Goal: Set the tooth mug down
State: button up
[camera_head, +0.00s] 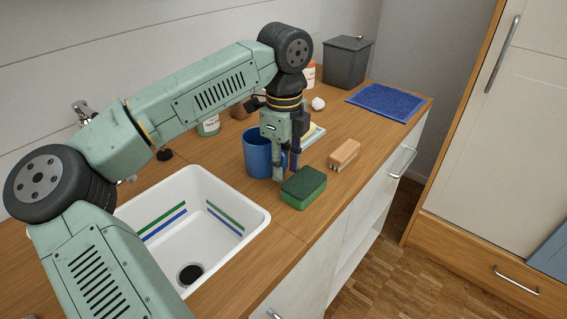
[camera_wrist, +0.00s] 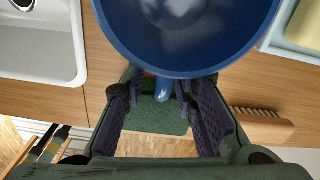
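The blue tooth mug (camera_head: 256,153) is upright at the right side of the sink and appears to stand on the wooden counter. In the wrist view I look down into the mug (camera_wrist: 185,35), which seems empty. Its handle (camera_wrist: 163,90) points toward me between my fingers. My gripper (camera_head: 286,172) points down beside the mug, at its handle side. In the wrist view the fingers of my gripper (camera_wrist: 162,105) are apart, with visible gaps on both sides of the handle. In the head view the fingers hide the handle.
A green sponge (camera_head: 303,188) lies close in front of my fingers. A wooden brush (camera_head: 345,154) lies to its right. The white sink (camera_head: 252,215) is left of the mug. A soap dish (camera_head: 314,136) is behind my gripper. A blue towel (camera_head: 386,102) and grey bin (camera_head: 346,62) are farther back.

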notch_tip(320, 180, up, 12)
jog(key=shift+r+b, duration=0.15)
jog(key=shift+b, duration=0.3)
